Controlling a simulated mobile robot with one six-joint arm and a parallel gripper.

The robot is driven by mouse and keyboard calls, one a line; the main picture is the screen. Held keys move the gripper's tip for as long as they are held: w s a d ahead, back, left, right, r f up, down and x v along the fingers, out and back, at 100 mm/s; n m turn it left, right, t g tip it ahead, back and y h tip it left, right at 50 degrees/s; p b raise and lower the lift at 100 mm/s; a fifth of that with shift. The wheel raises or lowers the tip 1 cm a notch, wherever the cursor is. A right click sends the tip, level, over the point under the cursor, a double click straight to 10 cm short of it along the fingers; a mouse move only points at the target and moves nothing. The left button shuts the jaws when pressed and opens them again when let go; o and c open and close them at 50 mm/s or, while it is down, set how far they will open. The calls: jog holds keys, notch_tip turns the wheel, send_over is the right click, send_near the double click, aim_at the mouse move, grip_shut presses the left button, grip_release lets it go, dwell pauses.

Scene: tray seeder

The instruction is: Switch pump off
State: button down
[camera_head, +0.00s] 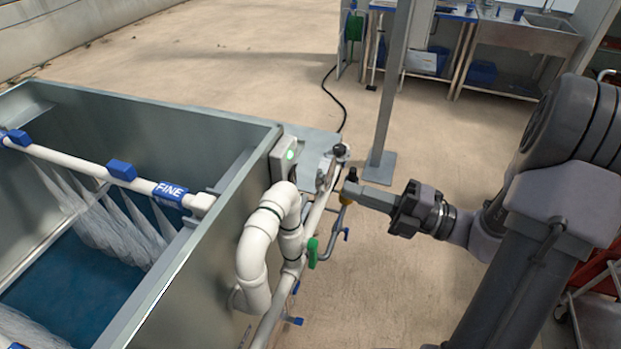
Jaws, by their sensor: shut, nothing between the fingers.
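A small grey box with a lit green light (288,155) is mounted at the right corner of the metal tank; it looks like the pump's switch box. Its switch face cannot be made out clearly. My gripper (352,189) comes in from the right, shut and empty. Its tips are right of the box and apart from it, close to the pipework in this view. I cannot tell whether they touch the pipes. Water sprays from the white pipe labelled FINE (170,191) inside the tank.
White pipes (257,250) with a green valve handle (313,253) and small blue handles (296,320) run along the tank's right side. A black knob (340,150) stands above them. A grey post (388,100) rises behind. Benches (520,38) stand at the back; open floor lies between.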

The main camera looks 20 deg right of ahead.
aim_at(295, 172)
jog(key=b+x, duration=0.2)
jog(key=x, duration=0.7)
jog(key=shift+w+a, duration=0.15)
jog(key=shift+r, duration=0.1)
